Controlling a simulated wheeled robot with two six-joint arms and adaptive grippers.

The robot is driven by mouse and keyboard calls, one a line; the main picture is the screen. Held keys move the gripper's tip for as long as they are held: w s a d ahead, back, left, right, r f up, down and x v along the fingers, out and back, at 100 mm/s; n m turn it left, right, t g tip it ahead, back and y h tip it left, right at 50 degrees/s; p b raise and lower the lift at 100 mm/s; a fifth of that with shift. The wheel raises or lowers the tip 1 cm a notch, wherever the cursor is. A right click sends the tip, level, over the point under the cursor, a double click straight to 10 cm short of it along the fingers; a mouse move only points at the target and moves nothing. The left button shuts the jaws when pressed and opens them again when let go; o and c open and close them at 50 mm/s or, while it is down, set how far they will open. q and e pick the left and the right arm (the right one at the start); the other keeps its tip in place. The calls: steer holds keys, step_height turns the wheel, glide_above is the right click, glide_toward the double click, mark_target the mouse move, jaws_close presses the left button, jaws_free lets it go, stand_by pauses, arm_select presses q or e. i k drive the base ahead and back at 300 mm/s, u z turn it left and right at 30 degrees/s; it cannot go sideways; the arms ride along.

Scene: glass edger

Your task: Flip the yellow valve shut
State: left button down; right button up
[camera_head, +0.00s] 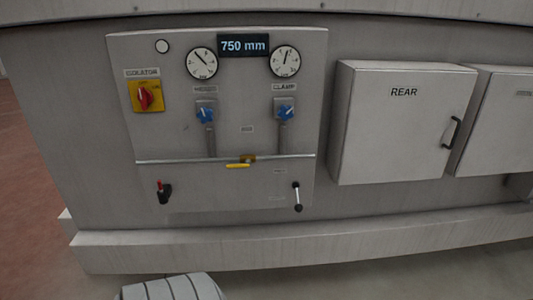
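The yellow valve is low in the middle of the grey control panel (225,185). Its yellow lever (238,166) lies nearly level, roughly along the thin horizontal pipe (190,160). The lever sits just below a small brass-coloured valve body (248,158) on that pipe. Neither of my grippers shows in the head view, and nothing covers the lever.
The panel also has a red isolator knob (144,97) on a yellow plate, two blue knobs (205,114) (286,113), two round gauges, a red-tipped lever (164,192) and a black-ended lever (297,197). A cabinet marked REAR (400,125) projects at the right. A ledge (270,245) runs along the bottom.

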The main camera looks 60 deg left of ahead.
mark_target(248, 162)
steer(key=u, duration=0.65)
steer(key=i, duration=0.9)
steer(key=u, duration=0.9)
